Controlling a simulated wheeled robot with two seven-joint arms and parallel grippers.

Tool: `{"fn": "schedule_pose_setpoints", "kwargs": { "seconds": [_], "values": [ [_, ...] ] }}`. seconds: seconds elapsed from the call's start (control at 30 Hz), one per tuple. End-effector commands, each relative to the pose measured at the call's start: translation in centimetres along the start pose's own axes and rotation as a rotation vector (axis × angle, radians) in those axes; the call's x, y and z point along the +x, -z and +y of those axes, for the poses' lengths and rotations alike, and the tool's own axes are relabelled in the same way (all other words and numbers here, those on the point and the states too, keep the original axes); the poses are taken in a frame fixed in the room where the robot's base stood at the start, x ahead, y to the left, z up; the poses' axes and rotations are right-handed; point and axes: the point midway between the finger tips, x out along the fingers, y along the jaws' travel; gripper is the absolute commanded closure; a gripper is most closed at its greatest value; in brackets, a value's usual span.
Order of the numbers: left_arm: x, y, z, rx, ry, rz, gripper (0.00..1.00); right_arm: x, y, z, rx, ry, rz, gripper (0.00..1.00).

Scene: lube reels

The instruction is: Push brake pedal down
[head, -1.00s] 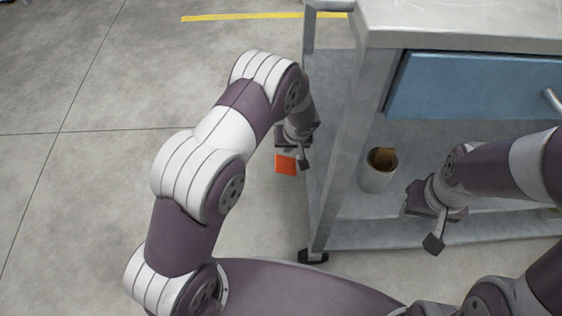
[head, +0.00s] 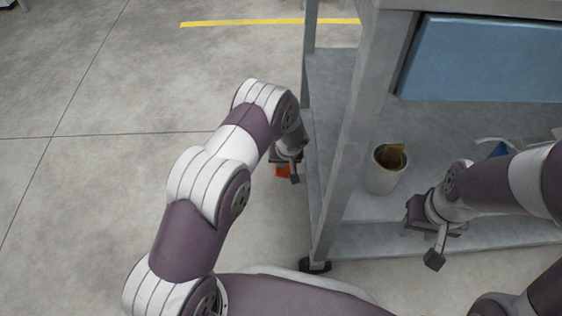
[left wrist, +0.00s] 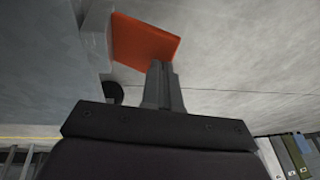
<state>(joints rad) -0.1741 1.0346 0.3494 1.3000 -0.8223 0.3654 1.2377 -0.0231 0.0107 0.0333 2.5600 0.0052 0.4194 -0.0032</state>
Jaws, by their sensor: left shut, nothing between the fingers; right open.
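The brake pedal is an orange flat plate (head: 282,171) low beside the cart's left side, mostly hidden behind my left gripper in the head view. In the left wrist view the orange pedal (left wrist: 145,42) shows more fully, joined to a grey block at its left. My left gripper (head: 294,178) is shut and empty. Its fingertips (left wrist: 161,66) overlap the pedal's edge in the left wrist view; I cannot tell if they touch. My right gripper (head: 434,259) is open and empty, in front of the cart's lower shelf.
The grey cart (head: 372,95) has a blue drawer (head: 480,60) and a lower shelf. A pale cup (head: 383,172) with brown contents stands on that shelf. A caster (head: 314,266) is under the cart's front corner. The floor to the left is clear.

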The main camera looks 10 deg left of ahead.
Motion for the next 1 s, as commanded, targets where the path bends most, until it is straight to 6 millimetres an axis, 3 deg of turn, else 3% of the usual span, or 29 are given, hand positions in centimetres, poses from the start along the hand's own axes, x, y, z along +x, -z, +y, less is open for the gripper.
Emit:
{"fn": "schedule_pose_setpoints", "kwargs": {
  "seconds": [0.27,0.53,0.77,1.0],
  "values": [
    [-0.1,0.0,-0.3,-0.009,-0.026,-0.003,1.0,-0.8,0.1,0.0,0.0,0.0,0.0,0.57],
    [0.4,-0.2,-1.3,-0.054,-0.162,-0.011,1.0,-4.1,0.5,0.0,0.0,0.0,0.0,0.57],
    [1.5,-0.5,-1.8,-0.127,-0.402,-0.023,1.0,-7.0,0.8,0.0,0.0,0.0,0.0,0.57],
    [3.5,-1.0,-2.1,-0.122,-0.397,-0.019,1.0,-7.3,0.9,0.0,0.0,0.0,0.0,0.57]
  ]
}}
